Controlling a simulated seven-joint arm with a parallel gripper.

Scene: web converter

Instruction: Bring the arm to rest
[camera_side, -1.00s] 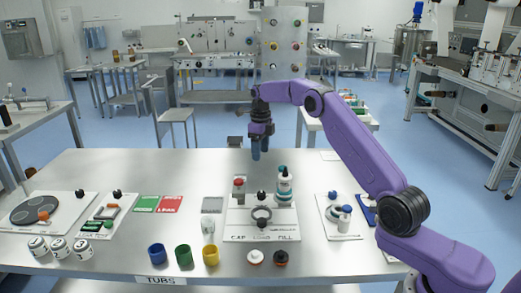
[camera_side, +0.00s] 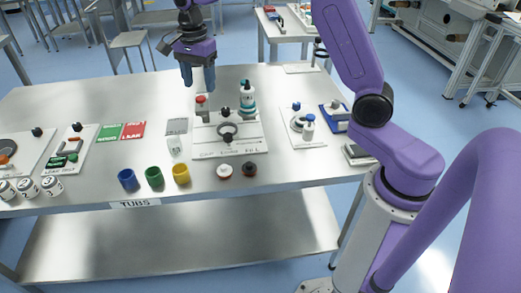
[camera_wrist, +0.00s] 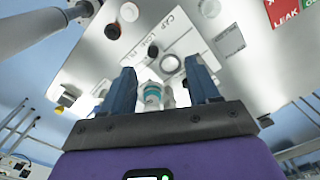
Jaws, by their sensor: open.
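In the wrist view my gripper (camera_wrist: 161,72) shows the same open fingers. The teal-banded bottle (camera_wrist: 152,96) appears between them in the picture but stands beyond them, apart from the fingers.
The cap-load-fill board (camera_side: 205,146) is in front of my gripper, with a red-capped container (camera_side: 201,104) near its back edge. Blue, green and yellow tubs (camera_side: 155,177) line the front. The table's back left is clear.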

